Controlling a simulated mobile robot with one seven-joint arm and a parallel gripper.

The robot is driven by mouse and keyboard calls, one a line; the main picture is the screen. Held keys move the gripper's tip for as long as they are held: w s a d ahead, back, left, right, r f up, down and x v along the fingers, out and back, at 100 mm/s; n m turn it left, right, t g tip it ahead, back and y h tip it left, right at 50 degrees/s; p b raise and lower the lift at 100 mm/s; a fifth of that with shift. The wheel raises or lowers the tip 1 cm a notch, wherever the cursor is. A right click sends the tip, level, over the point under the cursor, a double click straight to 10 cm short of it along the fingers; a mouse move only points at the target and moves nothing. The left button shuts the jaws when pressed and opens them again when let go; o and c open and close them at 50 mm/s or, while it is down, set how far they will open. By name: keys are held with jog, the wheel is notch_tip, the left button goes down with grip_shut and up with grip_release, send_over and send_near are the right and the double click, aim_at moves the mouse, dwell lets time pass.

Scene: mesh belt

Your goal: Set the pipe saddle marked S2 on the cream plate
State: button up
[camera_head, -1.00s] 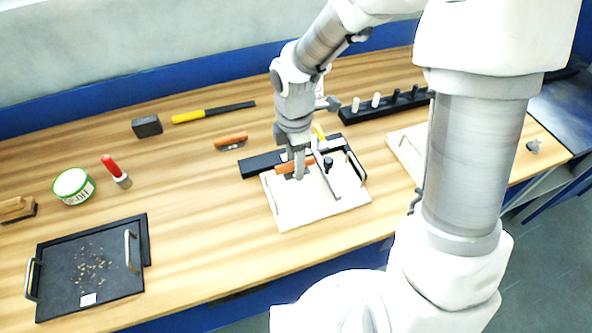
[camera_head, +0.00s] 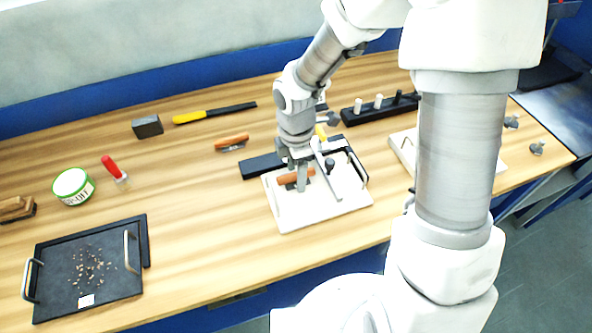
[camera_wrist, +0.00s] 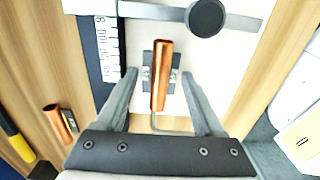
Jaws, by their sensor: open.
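The cream plate (camera_head: 318,213) lies on the bench, with a grey bar and a dark knob across its far part. A copper-coloured half-pipe on a dark metal base, seemingly a pipe saddle (camera_head: 287,179), sits on the plate; it also shows in the wrist view (camera_wrist: 161,75). No S2 mark is readable on it. My gripper (camera_head: 302,186) is open and low over it, and in the wrist view the fingers stand on either side with gaps (camera_wrist: 160,85). A similar copper saddle (camera_head: 231,143) lies on the bench to the left.
A dark ruled strip (camera_head: 262,165) lies by the plate's far left edge. A second cream plate (camera_head: 405,147) and a black peg rack (camera_head: 368,110) are at the right. A black tray (camera_head: 88,275) is front left.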

notch_tip(320, 180, up, 12)
jog(key=p, duration=0.2)
jog(key=s+d+r+m+t, duration=0.5)
jog(key=s+d+r+m, duration=0.6)
jog(key=m, duration=1)
jog(key=shift+s+r+t, duration=0.3)
jog(key=shift+s+r, duration=1.05)
jog(key=shift+r, duration=0.35)
